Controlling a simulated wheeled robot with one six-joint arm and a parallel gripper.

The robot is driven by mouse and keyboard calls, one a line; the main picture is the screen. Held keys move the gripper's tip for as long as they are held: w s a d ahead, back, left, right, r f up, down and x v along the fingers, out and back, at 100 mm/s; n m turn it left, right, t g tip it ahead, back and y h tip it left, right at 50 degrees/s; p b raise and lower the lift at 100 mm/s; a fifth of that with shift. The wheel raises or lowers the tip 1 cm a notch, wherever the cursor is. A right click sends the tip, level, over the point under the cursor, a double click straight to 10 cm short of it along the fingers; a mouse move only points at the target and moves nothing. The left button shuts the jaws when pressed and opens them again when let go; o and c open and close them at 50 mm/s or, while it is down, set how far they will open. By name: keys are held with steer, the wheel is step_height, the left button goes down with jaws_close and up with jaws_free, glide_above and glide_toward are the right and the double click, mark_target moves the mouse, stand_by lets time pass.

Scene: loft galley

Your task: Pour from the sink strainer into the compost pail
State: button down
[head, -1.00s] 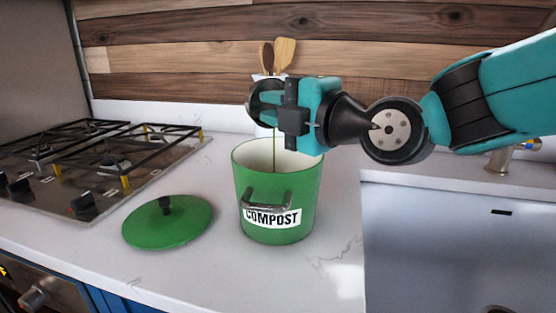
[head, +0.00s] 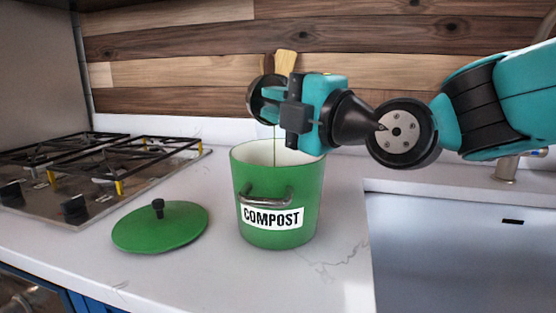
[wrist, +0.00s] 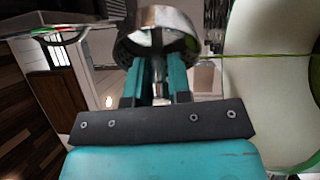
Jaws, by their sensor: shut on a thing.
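The metal sink strainer (head: 258,100) is held tilted on its side above the compost pail. Its round rim also shows in the wrist view (wrist: 163,18). My gripper (head: 275,98) is shut on the strainer's stem, seen between the teal fingers in the wrist view (wrist: 158,88). A thin greenish stream (head: 275,142) drops from the strainer into the pail's opening. The green compost pail (head: 305,190) stands upright and open on the counter, with a label and a metal handle in front. Its contents are hidden by the near wall.
A green lid (head: 160,229) lies on the counter left of the pail. The gas cooktop (head: 80,190) is farther left, and the sink (head: 450,250) is at the right. Wooden utensils (head: 286,62) stand behind my gripper. White counter (head: 210,275) is clear in front.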

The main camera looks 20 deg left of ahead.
steer(key=shift+s+d+r+n+y+b, duration=0.2)
steer(key=shift+y+b, duration=0.25)
steer(key=shift+b, duration=1.35)
steer(key=shift+d+r+n+y+b, duration=0.1)
steer(key=shift+r+n+y+b, duration=0.25)
steer(key=shift+b, duration=1.4)
steer(key=shift+r+y+b, duration=0.2)
steer(key=shift+y+b, duration=0.1)
steer(key=shift+b, duration=0.05)
